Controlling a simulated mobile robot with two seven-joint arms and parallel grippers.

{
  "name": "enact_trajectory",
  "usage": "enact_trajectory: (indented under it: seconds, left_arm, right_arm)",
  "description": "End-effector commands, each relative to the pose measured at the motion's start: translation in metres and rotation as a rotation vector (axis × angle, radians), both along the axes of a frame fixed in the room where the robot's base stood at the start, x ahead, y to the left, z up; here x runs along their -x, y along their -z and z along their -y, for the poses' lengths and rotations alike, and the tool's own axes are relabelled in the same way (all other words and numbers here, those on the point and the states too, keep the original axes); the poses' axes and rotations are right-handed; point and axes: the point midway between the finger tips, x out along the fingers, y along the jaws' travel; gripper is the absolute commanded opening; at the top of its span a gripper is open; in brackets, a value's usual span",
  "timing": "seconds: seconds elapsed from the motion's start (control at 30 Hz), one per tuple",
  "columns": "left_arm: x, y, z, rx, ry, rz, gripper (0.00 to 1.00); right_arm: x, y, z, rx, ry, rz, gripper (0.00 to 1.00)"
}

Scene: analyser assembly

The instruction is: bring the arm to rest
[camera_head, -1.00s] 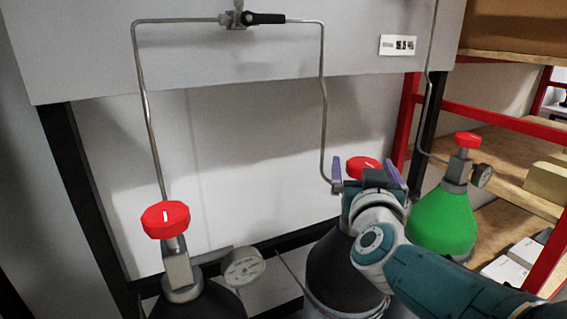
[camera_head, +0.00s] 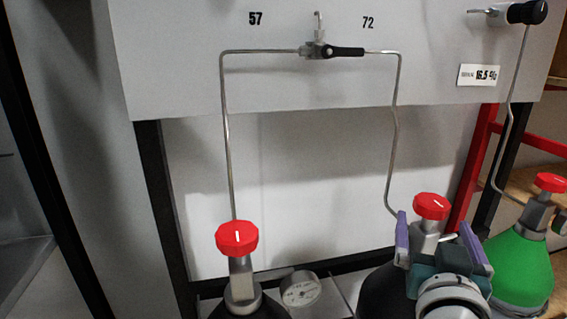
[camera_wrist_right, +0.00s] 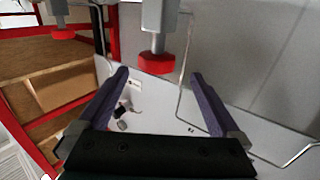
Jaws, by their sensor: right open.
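My right gripper (camera_head: 434,222) is at the lower right of the head view, its two purple fingers spread apart with nothing held. Behind it is the middle dark gas cylinder's red valve knob (camera_head: 431,206), seen above and between the fingertips. In the right wrist view the open fingers (camera_wrist_right: 160,75) point towards a red knob (camera_wrist_right: 155,63), which shows in the gap between them; the fingers do not appear to touch it. The gripper hides much of the middle cylinder. My left gripper is not in view.
A dark cylinder with a red knob (camera_head: 237,238) and a gauge (camera_head: 300,289) stands at left. A green cylinder (camera_head: 520,268) stands at right beside a red-framed shelf (camera_head: 529,146). Thin metal pipes (camera_head: 228,140) run from the grey panel (camera_head: 200,85) above.

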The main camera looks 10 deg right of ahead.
Motion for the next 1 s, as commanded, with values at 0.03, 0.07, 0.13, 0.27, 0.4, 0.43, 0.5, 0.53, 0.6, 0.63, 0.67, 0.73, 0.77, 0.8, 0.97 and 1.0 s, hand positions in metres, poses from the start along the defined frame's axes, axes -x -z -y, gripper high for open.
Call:
enact_trajectory:
  seconds: [0.03, 0.07, 0.13, 0.27, 0.4, 0.43, 0.5, 0.53, 0.6, 0.63, 0.67, 0.73, 0.77, 0.8, 0.97, 1.0]
  left_arm:
    - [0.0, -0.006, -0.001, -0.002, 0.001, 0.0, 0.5]
    - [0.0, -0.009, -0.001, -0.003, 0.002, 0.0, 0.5]
    - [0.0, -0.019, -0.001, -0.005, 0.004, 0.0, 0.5]
    - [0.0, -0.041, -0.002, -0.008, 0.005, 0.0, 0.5]
    - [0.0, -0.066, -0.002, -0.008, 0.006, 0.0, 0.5]
    - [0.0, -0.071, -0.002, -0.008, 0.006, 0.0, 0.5]
    - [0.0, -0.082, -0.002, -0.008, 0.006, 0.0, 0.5]
    - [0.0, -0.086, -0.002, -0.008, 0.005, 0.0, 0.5]
    - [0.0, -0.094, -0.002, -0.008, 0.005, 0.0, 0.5]
    - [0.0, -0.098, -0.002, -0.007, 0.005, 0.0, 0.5]
    - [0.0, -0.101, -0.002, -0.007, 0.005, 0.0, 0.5]
    - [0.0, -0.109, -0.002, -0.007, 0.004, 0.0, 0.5]
    - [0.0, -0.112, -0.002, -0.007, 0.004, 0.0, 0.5]
    - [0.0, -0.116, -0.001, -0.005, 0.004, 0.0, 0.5]
    - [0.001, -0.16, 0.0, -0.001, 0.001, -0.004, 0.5]
    - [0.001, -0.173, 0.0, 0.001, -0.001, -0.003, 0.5]
  right_arm:
    - [-0.001, -0.007, -0.003, -0.002, -0.034, -0.006, 1.0]
    - [-0.002, -0.01, -0.007, -0.005, -0.066, -0.013, 1.0]
    - [-0.003, -0.019, -0.02, -0.018, -0.166, -0.047, 1.0]
    - [0.009, -0.034, -0.057, -0.047, -0.405, -0.188, 1.0]
    - [0.054, -0.04, -0.096, -0.079, -0.613, -0.45, 1.0]
    - [0.067, -0.041, -0.102, -0.086, -0.641, -0.514, 1.0]
    - [0.101, -0.044, -0.11, -0.1, -0.683, -0.664, 1.0]
    - [0.115, -0.046, -0.111, -0.107, -0.69, -0.724, 1.0]
    - [0.149, -0.052, -0.112, -0.119, -0.69, -0.858, 1.0]
    - [0.163, -0.056, -0.111, -0.125, -0.685, -0.91, 1.0]
    - [0.177, -0.059, -0.11, -0.131, -0.678, -0.962, 1.0]
    - [0.208, -0.07, -0.106, -0.146, -0.647, -1.07, 1.0]
    - [0.221, -0.075, -0.104, -0.152, -0.631, -1.114, 1.0]
    - [0.238, -0.083, -0.1, -0.161, -0.605, -1.169, 1.0]
    - [0.267, -0.135, -0.093, -0.181, -0.551, -1.264, 1.0]
    - [0.267, -0.147, -0.093, -0.182, -0.552, -1.264, 1.0]
